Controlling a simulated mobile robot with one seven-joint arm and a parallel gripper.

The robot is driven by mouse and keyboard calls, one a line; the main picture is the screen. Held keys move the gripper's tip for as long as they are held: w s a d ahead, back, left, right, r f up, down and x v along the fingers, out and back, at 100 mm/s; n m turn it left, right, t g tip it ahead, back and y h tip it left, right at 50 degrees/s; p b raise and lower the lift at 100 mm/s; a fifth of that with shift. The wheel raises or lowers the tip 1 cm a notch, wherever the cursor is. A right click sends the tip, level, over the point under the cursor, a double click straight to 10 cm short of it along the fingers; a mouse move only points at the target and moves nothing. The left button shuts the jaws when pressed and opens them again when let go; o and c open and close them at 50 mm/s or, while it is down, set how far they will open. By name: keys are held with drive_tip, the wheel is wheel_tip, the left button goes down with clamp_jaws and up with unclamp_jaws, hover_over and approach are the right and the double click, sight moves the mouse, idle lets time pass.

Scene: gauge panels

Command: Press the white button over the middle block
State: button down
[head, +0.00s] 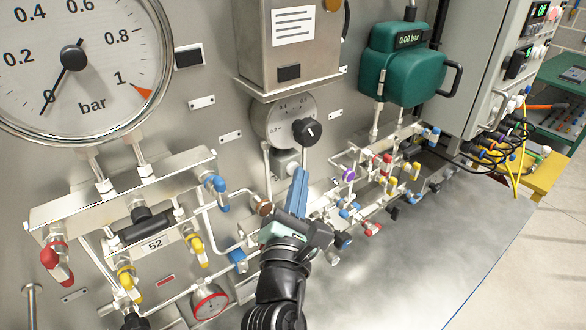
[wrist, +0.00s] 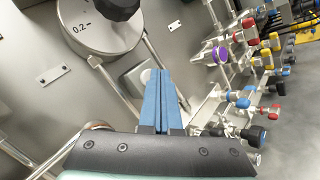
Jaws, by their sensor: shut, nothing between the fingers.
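My gripper (head: 300,175) has its two long blue fingers pressed together with nothing between them. It points at the panel just below the middle gauge (head: 285,122). In the wrist view the shut fingertips (wrist: 160,74) overlap the right part of a pale square plate with a rounded white piece, which looks like the white button (wrist: 139,77). A bit of that pale plate shows in the head view (head: 284,158), left of the fingers. I cannot tell whether the fingertips touch it. The middle block is mostly hidden behind my gripper.
A large gauge (head: 75,60) and a valve manifold (head: 130,190) with red, yellow and blue handles stand at left. Pipes with several coloured valves (head: 385,170) lie right of my gripper. A green gauge box (head: 405,62) hangs beyond. The grey surface (head: 400,260) at lower right is clear.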

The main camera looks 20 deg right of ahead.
idle(0.4)
drive_tip(key=shift+s+d+p, duration=0.1)
drive_tip(key=shift+s+p, duration=0.2)
drive_tip(key=shift+s, duration=0.05)
drive_tip(key=s+d+p, duration=0.2)
drive_tip(key=s+p, duration=0.1)
drive_tip(key=s, duration=0.2)
drive_tip(key=shift+s, duration=0.35)
drive_tip(key=shift+f, duration=0.1)
idle(0.4)
